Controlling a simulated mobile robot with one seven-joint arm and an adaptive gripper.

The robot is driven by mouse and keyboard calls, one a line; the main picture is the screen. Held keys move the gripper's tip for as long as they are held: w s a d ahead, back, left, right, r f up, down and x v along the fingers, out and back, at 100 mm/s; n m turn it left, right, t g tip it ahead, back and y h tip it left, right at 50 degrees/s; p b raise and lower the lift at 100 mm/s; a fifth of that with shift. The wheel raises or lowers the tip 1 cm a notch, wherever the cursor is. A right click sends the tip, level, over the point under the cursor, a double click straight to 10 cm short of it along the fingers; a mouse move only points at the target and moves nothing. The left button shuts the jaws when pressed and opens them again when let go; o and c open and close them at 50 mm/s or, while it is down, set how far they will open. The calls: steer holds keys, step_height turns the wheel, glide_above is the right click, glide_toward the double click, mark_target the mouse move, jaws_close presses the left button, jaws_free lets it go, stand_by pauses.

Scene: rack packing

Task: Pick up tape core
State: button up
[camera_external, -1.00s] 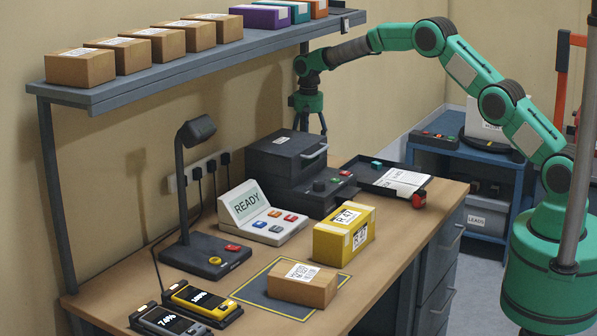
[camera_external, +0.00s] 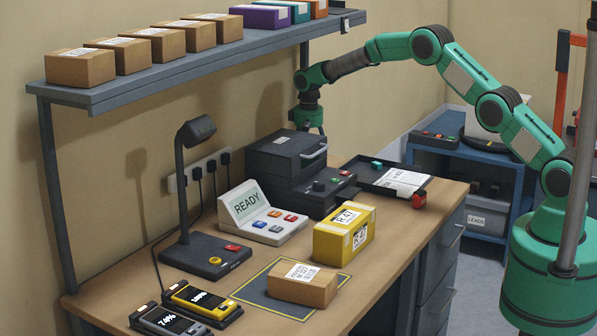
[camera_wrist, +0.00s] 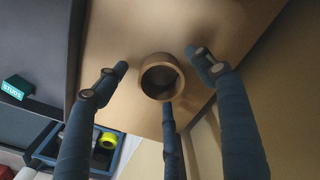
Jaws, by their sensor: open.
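The tape core (camera_wrist: 161,78), a brown open ring, stands on a tan surface in the wrist view. My gripper (camera_wrist: 160,76) is open, with its three dark fingers spread around the ring and apart from it. Nothing is held. In the external view my gripper (camera_external: 309,118) is low over the back of the workbench, behind the dark box-shaped device (camera_external: 288,155). That device hides most of the fingers and the tape core there.
A black tray (camera_external: 352,172) lies right of the device. A teal STUDS box (camera_wrist: 16,88) shows at the left in the wrist view. The wall is close behind my gripper, and the shelf (camera_external: 200,58) runs above and left. A yellow box (camera_external: 330,243) stands in front.

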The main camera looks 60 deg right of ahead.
stand_by(0.4)
steer(key=c, duration=1)
steer(key=shift+r, duration=0.1)
steer(key=shift+r+p, duration=0.6)
steer(key=shift+r, duration=1.2)
steer(key=s+a, duration=0.1)
steer(key=s, duration=0.4)
steer(key=s+r+p, duration=0.1)
steer(key=s, duration=0.4)
steer(key=s+a+p, duration=0.1)
steer(key=s, duration=0.4)
steer(key=shift+s+a+r, duration=0.15)
steer(key=shift+s+a, duration=0.2)
steer(key=shift+s, duration=0.05)
